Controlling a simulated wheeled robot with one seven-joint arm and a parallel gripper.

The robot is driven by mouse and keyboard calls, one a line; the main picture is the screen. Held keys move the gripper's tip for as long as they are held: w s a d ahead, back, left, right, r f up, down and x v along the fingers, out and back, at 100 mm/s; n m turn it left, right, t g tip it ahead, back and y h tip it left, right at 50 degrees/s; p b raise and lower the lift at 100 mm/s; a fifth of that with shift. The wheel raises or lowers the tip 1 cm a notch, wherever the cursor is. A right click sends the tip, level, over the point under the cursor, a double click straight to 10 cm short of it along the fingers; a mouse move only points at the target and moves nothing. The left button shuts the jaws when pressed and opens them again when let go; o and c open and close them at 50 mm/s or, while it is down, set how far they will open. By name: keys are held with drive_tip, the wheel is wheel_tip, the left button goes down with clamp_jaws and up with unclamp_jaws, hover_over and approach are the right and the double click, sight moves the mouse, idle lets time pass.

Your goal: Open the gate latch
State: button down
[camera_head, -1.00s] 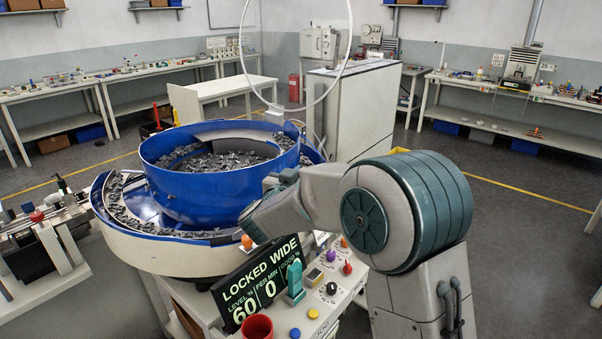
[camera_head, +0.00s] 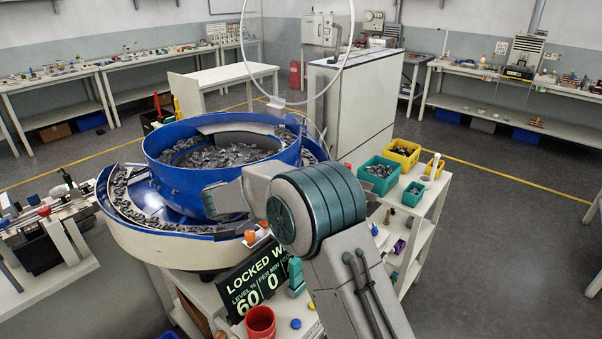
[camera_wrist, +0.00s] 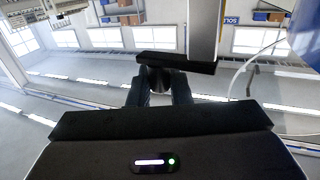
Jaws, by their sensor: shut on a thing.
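In the wrist view my gripper (camera_wrist: 160,92) has its two dark fingers closed around a small dark piece under a black bar (camera_wrist: 175,62). The bar meets a grey upright plate (camera_wrist: 203,30); I take it for the gate latch, but the view is dark. In the head view my arm reaches to the blue bowl's (camera_head: 165,175) front right wall, and my arm hides the fingers and the latch. A black display (camera_head: 262,280) in front of the bowl reads "LOCKED W", the rest covered by my arm, with 60 and 0 below.
Dark connectors fill the bowl and its outer track. A red cup (camera_head: 260,322) and orange knobs (camera_head: 250,237) stand close by my arm. Teal bins (camera_head: 379,174) and a yellow bin (camera_head: 402,154) sit on a cart at the right. Open floor lies beyond it.

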idle(0.4)
drive_tip(key=c, duration=1.4)
unclamp_jaws()
drive_tip(key=b+v, duration=0.3)
drive_tip(key=v, duration=1.1)
drive_tip(key=shift+w, duration=0.2)
